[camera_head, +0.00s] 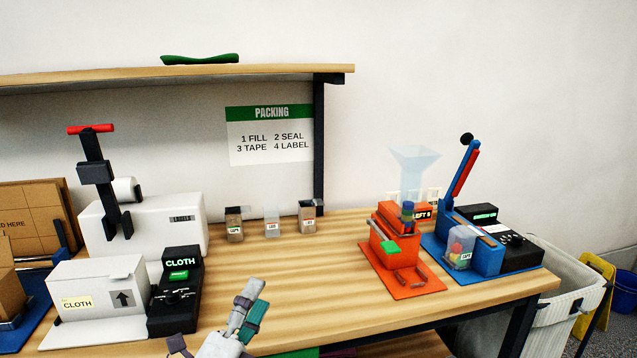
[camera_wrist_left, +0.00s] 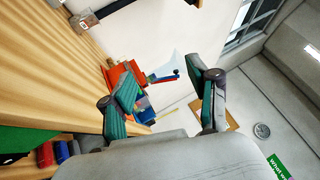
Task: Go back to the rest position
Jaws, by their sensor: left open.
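My left gripper (camera_head: 250,308) shows at the bottom middle of the head view, in front of the table's near edge. Its grey and teal fingers point up. In the left wrist view the two fingers of the left gripper (camera_wrist_left: 165,92) stand wide apart with nothing between them. Beyond them the orange station (camera_wrist_left: 118,78) and the clear funnel (camera_wrist_left: 168,66) show at a distance. My right gripper is in neither view.
The wooden table (camera_head: 300,265) is clear in its middle. A white cloth box (camera_head: 97,290) and a black device (camera_head: 176,300) stand at left. The orange station (camera_head: 402,250) and a blue station (camera_head: 480,250) stand at right. Three small packs (camera_head: 272,222) stand at the back. A bin (camera_head: 565,275) is beyond the right end.

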